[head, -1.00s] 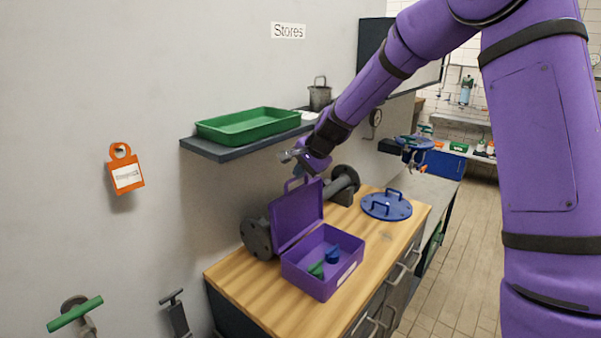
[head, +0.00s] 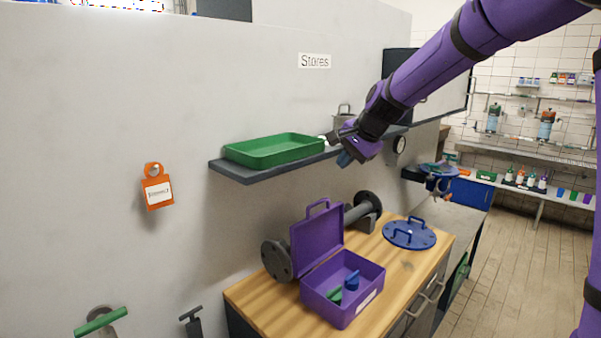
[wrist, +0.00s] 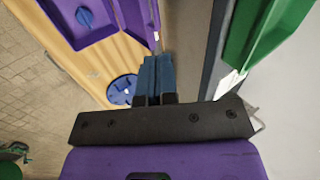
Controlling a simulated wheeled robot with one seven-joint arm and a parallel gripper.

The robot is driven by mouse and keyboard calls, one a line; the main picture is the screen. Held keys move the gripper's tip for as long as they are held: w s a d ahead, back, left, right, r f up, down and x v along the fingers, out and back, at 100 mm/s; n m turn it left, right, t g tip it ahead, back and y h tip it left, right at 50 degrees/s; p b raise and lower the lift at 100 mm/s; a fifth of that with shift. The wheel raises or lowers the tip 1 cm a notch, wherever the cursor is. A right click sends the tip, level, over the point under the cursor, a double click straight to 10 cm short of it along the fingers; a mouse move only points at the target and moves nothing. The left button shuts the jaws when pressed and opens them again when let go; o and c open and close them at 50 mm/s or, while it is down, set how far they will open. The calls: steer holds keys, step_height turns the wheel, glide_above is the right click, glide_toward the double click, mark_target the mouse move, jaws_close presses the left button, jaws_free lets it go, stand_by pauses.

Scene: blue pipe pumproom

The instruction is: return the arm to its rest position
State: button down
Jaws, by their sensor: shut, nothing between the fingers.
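My gripper (head: 344,160) is at the end of my purple arm, in the air in front of the shelf's right end in the head view. In the wrist view its two blue fingers (wrist: 153,78) are together with nothing between them. Below it, the open purple box (head: 342,298) stands on the wooden bench with its lid tilted up. A green item and a blue item lie in the box; the blue item (wrist: 84,17) also shows in the wrist view. The gripper is apart from the box and its lid.
A dark wall shelf (head: 240,174) holds a green tray (head: 275,151) and a grey pot, close to my gripper. A blue round lid (head: 409,234) and a dark flanged pipe (head: 328,229) lie on the bench (head: 262,299). An orange tag (head: 157,190) hangs on the wall.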

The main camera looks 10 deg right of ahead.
steer(key=s+d+r+n+h, duration=0.1)
steer(key=s+d+n, duration=0.1)
steer(key=s, duration=1)
steer(key=s+d+n+h, duration=0.1)
steer(key=s+d+n, duration=0.2)
steer(key=s, duration=1)
steer(key=s+d+r+n+h, duration=0.1)
steer(key=s+n, duration=0.4)
steer(key=s, duration=0.8)
steer(key=shift+s+d+r+h, duration=0.3)
steer(key=shift+d+h, duration=0.2)
steer(key=shift+d, duration=0.2)
